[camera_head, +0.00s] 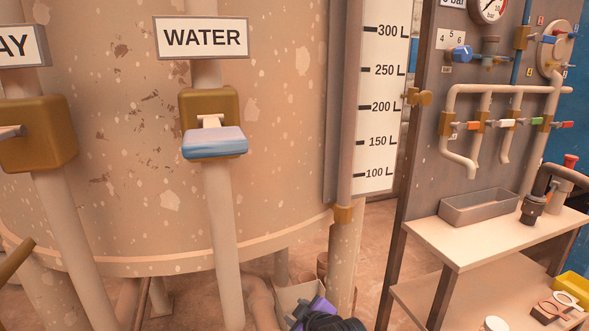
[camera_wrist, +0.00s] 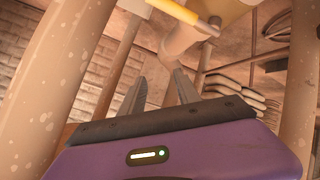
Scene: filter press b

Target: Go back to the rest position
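My gripper (camera_wrist: 159,76) shows in the wrist view as a purple body with two grey fingers. The fingers stand apart with nothing between them. In the head view only the purple and black end of my arm (camera_head: 314,309) shows at the bottom edge, low in front of the tank's legs and right of the WATER pipe. It is apart from the blue valve handle, and its fingers cannot be made out there.
A large speckled tank (camera_head: 275,120) fills the left. The WATER pipe carries a brass valve with a blue handle (camera_head: 215,143). A level scale (camera_head: 380,110) stands right of it. A panel of small valves and a bench (camera_head: 480,240) with a grey tray (camera_head: 483,206) are at the right.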

